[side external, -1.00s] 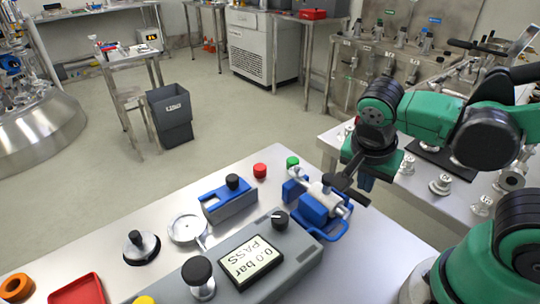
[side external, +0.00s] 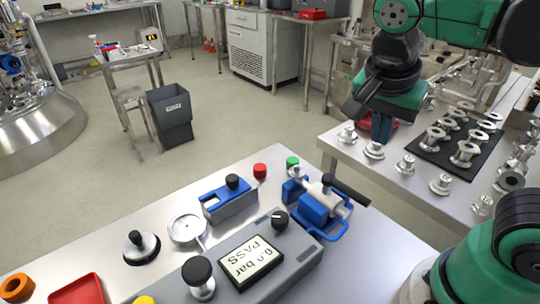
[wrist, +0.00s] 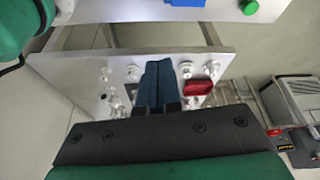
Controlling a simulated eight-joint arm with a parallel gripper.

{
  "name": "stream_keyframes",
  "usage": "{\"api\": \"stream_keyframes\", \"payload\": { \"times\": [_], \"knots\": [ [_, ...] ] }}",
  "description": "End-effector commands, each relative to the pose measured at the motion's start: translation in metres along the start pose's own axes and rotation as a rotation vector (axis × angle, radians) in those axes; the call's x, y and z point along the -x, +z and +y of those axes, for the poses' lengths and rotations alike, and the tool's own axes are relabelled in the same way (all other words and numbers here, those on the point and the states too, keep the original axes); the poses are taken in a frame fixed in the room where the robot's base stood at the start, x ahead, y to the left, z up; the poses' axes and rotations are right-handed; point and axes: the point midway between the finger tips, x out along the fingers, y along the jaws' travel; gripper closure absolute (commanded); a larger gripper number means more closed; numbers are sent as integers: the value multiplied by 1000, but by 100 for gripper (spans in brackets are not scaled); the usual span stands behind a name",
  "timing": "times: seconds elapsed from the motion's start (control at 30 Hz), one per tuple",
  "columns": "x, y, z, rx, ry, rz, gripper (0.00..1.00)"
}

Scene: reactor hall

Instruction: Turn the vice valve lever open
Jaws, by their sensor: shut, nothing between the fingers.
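The blue vice (side external: 313,210) stands at the right end of the front bench. It holds a silver valve (side external: 318,190) with a black lever (side external: 350,192), which points to the lower right, toward the bench's right edge. My gripper (side external: 381,132) is beyond the vice, up and to the right of it in the side view, apart from the lever. In the wrist view its two blue fingers (wrist: 157,85) are together with nothing between them. Only a blue edge, likely of the vice (wrist: 185,2), shows at the top there; the lever is not visible in that view.
A grey gauge box (side external: 225,275) reads "0.0 bar PASS" in front of the vice. Green (side external: 292,162) and red (side external: 260,170) knobs stand behind it. A side table (side external: 400,200) holds several metal fittings and a red tray (wrist: 197,87). A gap separates the tables.

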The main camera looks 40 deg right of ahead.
Motion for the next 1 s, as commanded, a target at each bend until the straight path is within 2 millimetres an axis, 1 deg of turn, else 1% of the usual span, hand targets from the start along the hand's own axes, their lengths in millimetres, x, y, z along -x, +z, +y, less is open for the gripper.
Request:
{"api": "stream_keyframes", "payload": {
  "times": [0.1,0.17,0.27,0.37,0.6,0.9,0.97,1.0],
  "knots": [
    [-14,-2,0,-108,38,-26,100],
    [-18,-2,0,-130,44,-31,100],
    [-23,-2,1,-130,45,-32,100],
    [-34,-2,1,-130,45,-31,100],
    [-73,-1,3,-130,44,-31,100],
    [-112,1,4,-129,45,-31,100],
    [-119,1,5,-128,44,-31,100],
    [-114,8,3,-120,41,-32,100]
  ]
}}
